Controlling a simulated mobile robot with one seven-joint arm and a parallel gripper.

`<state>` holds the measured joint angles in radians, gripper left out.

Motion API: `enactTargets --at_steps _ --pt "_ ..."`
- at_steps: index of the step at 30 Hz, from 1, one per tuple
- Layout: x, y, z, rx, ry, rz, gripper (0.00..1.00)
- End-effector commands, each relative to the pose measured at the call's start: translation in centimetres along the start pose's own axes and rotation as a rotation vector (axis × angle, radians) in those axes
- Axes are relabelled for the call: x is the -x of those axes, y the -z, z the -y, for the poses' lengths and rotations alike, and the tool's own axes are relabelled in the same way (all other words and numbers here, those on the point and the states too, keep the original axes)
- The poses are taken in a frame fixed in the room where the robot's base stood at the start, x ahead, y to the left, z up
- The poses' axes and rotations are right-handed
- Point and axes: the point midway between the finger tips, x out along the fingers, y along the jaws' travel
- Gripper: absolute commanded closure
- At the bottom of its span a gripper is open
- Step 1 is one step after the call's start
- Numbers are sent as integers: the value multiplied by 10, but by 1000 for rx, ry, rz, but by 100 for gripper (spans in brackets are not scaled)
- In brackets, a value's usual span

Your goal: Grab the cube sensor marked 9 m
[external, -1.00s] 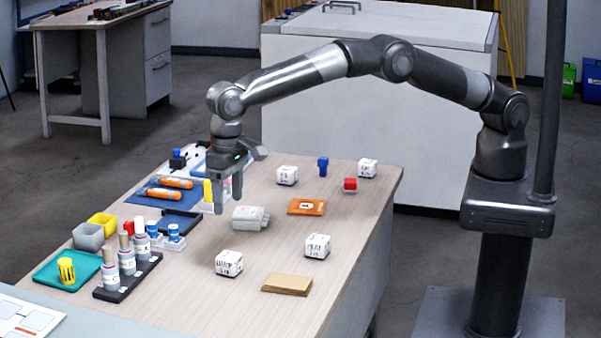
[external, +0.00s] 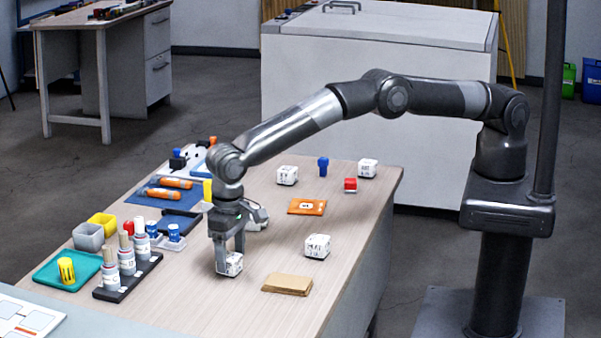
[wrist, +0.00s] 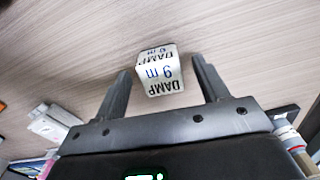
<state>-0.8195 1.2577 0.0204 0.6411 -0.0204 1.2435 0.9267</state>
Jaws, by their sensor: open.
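A white cube sensor (external: 230,265) stands on the wooden table near its front. In the wrist view the same cube (wrist: 160,74) shows "9 m" in blue and "DAMP" in black. My gripper (external: 229,262) is lowered at this cube, and it also shows in the wrist view (wrist: 160,80) with its fingers open. One finger is on each side of the cube, with a visible gap in the wrist view. Other white marked cubes stand at the right (external: 317,246), the back middle (external: 287,175) and the back right (external: 367,168); their marks are too small to read.
A brown pad (external: 288,284) lies right of my gripper, and an orange packet (external: 307,206) lies behind. A black rack with bottles (external: 128,275) and a teal tray (external: 47,278) stand at left. A grey-white device (external: 257,222) is partly hidden behind my gripper.

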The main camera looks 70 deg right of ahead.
Motion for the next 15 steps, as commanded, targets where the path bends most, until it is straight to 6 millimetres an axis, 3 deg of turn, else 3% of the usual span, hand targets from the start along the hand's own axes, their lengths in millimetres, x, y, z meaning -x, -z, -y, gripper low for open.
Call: enactTargets --at_steps 4,11,15 --pt "-20 0 0 0 0 0 33" --pt "-21 0 0 0 1 -1 33" --pt "-21 0 0 0 1 -1 44"
